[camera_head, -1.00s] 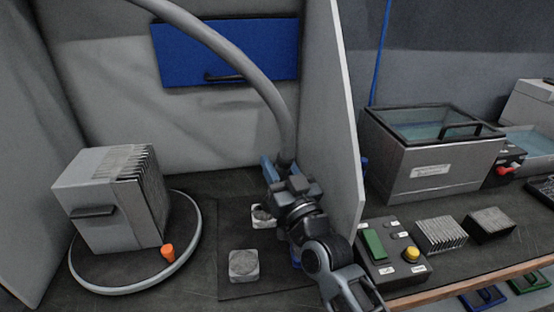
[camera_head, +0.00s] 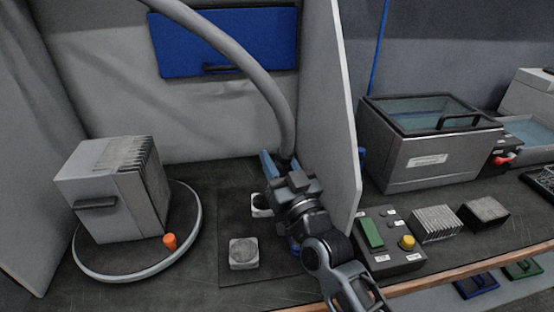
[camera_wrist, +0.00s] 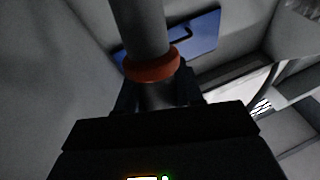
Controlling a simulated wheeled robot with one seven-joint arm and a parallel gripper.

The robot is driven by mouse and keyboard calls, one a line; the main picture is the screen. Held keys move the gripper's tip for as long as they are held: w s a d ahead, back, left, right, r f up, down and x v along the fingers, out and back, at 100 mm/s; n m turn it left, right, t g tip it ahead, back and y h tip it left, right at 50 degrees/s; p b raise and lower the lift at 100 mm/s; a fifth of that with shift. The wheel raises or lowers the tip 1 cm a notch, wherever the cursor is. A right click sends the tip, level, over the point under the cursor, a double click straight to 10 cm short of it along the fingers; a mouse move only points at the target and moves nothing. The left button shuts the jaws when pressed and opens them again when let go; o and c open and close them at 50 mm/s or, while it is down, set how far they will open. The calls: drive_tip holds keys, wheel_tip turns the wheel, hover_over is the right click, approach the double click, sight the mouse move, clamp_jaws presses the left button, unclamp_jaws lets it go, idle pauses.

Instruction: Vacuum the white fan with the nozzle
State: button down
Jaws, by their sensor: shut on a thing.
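My gripper (camera_head: 279,168) is shut on the vacuum nozzle at the end of a thick grey hose (camera_head: 250,66). In the wrist view the nozzle (camera_wrist: 158,94) hangs between my fingers below an orange-red collar (camera_wrist: 152,65). A small square fan with a white frame (camera_head: 258,212) lies on the dark mat (camera_head: 232,208), just left of my gripper and partly hidden by it. Its visible centre looks dark. A second square fan (camera_head: 243,254), its top grey and dusty-looking, lies nearer on the mat. The nozzle's tip is hidden, so contact cannot be told.
A grey finned unit (camera_head: 110,190) stands on a round turntable (camera_head: 120,273) with an orange knob at left. A white partition (camera_head: 345,110) rises close right of my gripper. Beyond it are a button box (camera_head: 385,240) and a metal bath (camera_head: 430,150).

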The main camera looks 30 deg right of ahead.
drive_tip(key=shift+w+a+r+p, duration=0.1)
drive_tip(key=shift+w+a+p, duration=0.25)
drive_tip(key=shift+p, duration=0.55)
drive_tip(key=shift+a+p, duration=0.4)
drive_tip(key=shift+p, duration=0.2)
drive_tip(key=shift+w+a, duration=0.1)
drive_tip(key=shift+w+a+p, duration=0.15)
drive_tip(key=shift+a+p, duration=0.35)
drive_tip(key=shift+p, duration=0.35)
wheel_tip(320, 180, up, 7)
drive_tip(key=p, duration=0.7)
